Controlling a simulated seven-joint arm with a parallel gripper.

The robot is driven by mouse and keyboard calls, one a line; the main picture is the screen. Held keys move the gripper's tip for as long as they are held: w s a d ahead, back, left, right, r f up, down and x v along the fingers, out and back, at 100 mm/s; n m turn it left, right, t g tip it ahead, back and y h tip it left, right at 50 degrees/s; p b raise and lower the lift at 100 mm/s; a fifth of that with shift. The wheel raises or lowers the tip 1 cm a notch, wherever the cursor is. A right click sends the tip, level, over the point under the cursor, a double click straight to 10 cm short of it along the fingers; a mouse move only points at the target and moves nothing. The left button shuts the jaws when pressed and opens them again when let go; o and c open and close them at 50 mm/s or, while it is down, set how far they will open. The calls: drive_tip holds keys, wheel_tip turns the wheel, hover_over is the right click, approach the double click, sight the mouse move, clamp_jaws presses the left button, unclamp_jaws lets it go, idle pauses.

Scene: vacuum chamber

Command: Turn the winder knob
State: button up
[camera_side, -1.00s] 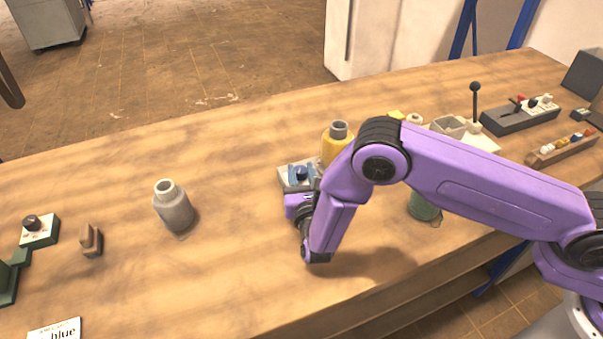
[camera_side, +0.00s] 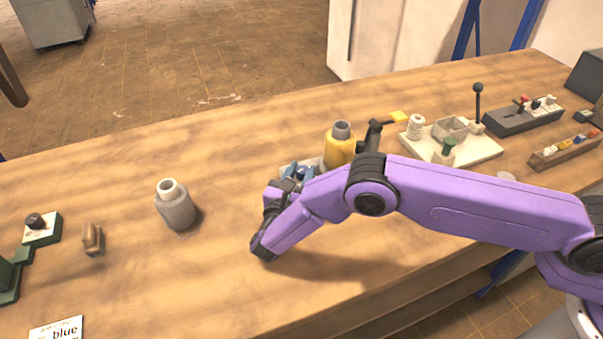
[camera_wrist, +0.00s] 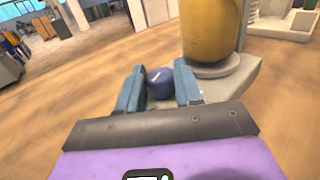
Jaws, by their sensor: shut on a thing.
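The winder has a yellow spool (camera_side: 338,150) with a grey top, standing on a grey base (camera_wrist: 225,88). Its dark blue round knob (camera_wrist: 160,83) sits on the left end of that base in the wrist view. My gripper (camera_wrist: 159,75) has its two blue fingers on either side of the knob and is shut on it. In the side view my gripper (camera_side: 297,172) is at the front left of the yellow spool. There the knob is small and hard to separate from the fingers, and most of the base is hidden.
A grey bottle (camera_side: 175,205) stands to the left on the table. A white plate (camera_side: 470,150) with a white spool and green cylinder is at the right, near a black lever box (camera_side: 520,115). The table between bottle and gripper is clear.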

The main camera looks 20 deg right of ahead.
drive_tip(key=shift+a+m+g+h, duration=0.1)
drive_tip(key=shift+m+g+h, duration=0.4)
drive_tip(key=shift+h, duration=0.1)
drive_tip(key=o, duration=1)
drive_tip(key=shift+o, duration=0.2)
drive_tip(key=v, duration=1.7)
drive_tip(key=shift+s+a+r, duration=0.1)
drive_tip(key=shift+s+a, duration=0.05)
